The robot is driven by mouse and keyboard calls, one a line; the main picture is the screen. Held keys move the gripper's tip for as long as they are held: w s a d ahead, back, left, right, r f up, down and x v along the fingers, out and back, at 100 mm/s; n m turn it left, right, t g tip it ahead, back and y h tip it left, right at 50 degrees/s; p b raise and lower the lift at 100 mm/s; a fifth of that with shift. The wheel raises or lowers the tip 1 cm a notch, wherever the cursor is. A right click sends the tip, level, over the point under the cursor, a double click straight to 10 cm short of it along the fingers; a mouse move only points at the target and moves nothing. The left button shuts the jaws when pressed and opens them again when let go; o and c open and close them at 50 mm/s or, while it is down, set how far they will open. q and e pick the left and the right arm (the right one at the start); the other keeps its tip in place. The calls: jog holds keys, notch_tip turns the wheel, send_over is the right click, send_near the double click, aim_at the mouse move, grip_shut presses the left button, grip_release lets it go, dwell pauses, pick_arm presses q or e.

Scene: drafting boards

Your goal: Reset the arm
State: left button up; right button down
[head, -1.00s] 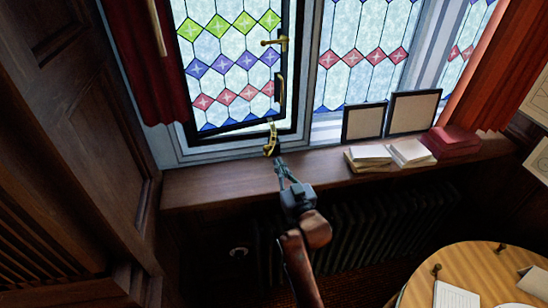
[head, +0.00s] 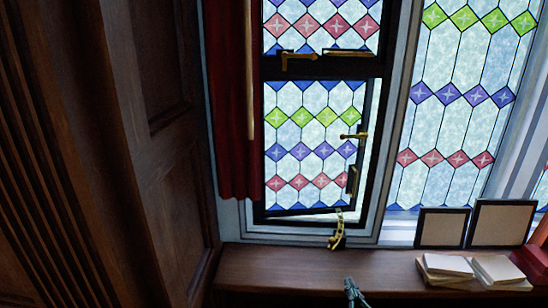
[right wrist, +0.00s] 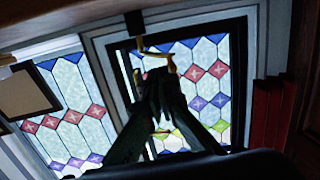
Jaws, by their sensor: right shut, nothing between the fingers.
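My right gripper (head: 354,288) shows at the bottom edge of the head view, in front of the wooden sill. Its fingers are shut and empty. In the right wrist view the dark gripper fingers (right wrist: 163,98) meet in front of the window. The lower leaded casement (head: 314,150) stands slightly ajar, its bottom edge askew to the frame. A brass stay (head: 337,232) sits at its foot, apart from my fingertips in the head view. A brass handle (head: 355,135) is on the casement's right side. My left gripper is not in view.
A red curtain (head: 232,110) and dark wood panelling (head: 160,150) stand at left. The sill's left part is clear.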

jog(key=s+d+f+g+h, duration=0.1)
jog(key=s+d+f+g, duration=0.2)
jog(key=s+f, duration=0.55)
jog(key=s+d+f+g, duration=0.3)
jog(key=s+f+g, duration=0.15)
jog(key=f, duration=0.75)
jog(key=s+d+f+g, duration=0.1)
jog(key=s+f+g, duration=0.1)
jog(key=s+f, duration=0.35)
jog(key=s+d+f+g, duration=0.1)
jog(key=s+f+g, duration=0.1)
jog(key=s, duration=0.7)
jog(key=s+d+f+g, duration=0.1)
jog(key=s+f+g, duration=0.1)
jog(key=s+f, duration=0.35)
notch_tip(320, 180, down, 37)
jog(key=s+a+g+b, duration=0.1)
jog(key=s+b, duration=0.2)
jog(key=b, duration=0.4)
jog(key=s+f+g+b, duration=0.1)
jog(key=s+f+b, duration=0.4)
jog(key=s+f, duration=1.4)
notch_tip(320, 180, down, 3)
jog(key=shift+a+f+n+y+b, duration=0.1)
jog(key=shift+a+n+y+b, duration=0.05)
jog(key=shift+n+y+b, duration=0.2)
jog(key=shift+g, duration=0.25)
